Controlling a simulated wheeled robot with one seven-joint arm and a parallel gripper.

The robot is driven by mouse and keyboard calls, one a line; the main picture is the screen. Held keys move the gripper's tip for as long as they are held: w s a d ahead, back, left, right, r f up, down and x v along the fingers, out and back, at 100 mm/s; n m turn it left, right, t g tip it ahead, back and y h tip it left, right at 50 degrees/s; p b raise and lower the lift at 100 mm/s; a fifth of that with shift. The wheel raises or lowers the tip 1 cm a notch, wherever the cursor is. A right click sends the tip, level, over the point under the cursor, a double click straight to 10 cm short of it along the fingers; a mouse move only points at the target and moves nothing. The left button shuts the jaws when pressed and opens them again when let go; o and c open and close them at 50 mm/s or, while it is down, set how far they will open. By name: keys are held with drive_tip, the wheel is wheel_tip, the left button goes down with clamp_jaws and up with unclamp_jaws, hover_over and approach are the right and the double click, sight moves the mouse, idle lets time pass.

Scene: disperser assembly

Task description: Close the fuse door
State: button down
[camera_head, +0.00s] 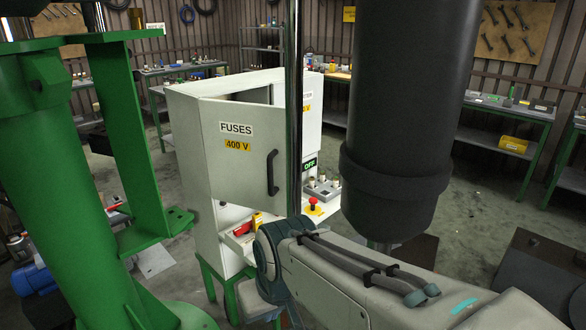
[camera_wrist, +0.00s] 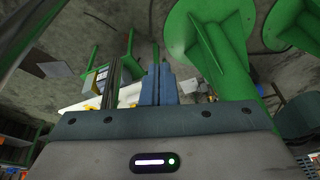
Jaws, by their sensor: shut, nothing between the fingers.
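The white fuse door (camera_head: 235,175), labelled FUSES and 400 V, stands ajar on the white cabinet (camera_head: 185,140) in the head view. A dark gap shows above and behind its top edge. Its black handle (camera_head: 272,172) is on the right side of the door. My gripper (camera_wrist: 157,72) shows in the wrist view with its blue-grey fingers together and empty. In the head view my arm is low in front of the cabinet, and the fingers are not clearly visible there. I cannot tell whether the gripper touches the cabinet or door.
A thin metal post crosses the view by the door's right side. A large green column (camera_head: 60,190) stands at left. A black cylinder (camera_head: 400,110) hangs at right. Benches line the walls.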

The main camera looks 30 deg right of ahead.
drive_tip(key=w+a+m+t+y, duration=0.15)
drive_tip(key=w+t, duration=0.25)
drive_tip(key=w, duration=0.9)
drive_tip(key=m+t+h+b, duration=0.2)
drive_tip(key=m+t+h, duration=0.45)
drive_tip(key=h, duration=0.85)
approach(281, 171)
drive_tip(key=shift+m+g, duration=0.8)
drive_tip(key=shift+g, duration=0.15)
drive_tip(key=w+d+r+p, duration=0.2)
drive_tip(key=d, duration=0.1)
drive_tip(key=w+d+r+p, duration=0.1)
drive_tip(key=w+d, duration=0.1)
drive_tip(key=shift+d, duration=0.15)
